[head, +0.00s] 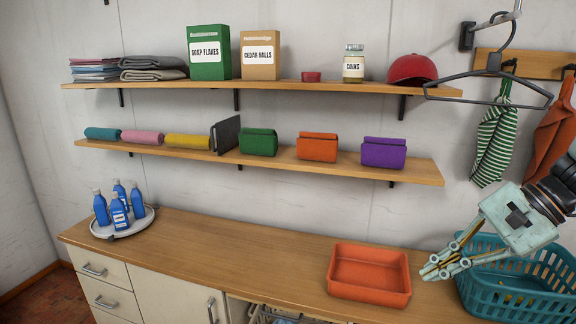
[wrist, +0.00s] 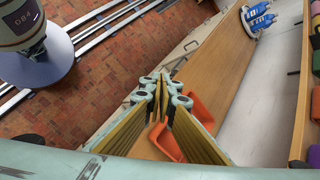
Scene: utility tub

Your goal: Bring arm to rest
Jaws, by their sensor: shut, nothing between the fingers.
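My gripper (head: 432,271) is at the right in the head view, above the wooden counter, between the orange tray and the teal basket. Its fingers are shut and empty, pointing down and left. In the wrist view my gripper (wrist: 163,88) shows its fingertips together, with the orange tray partly hidden behind them. My arm comes in from the right edge of the head view.
An orange tray (head: 370,292) and a teal basket (head: 480,301) flank my gripper. A hanger (head: 490,73) hangs above it. Blue bottles stand on a round tray (head: 146,222) at left. The counter's middle (head: 240,248) is clear. Two loaded shelves (head: 285,172) line the wall.

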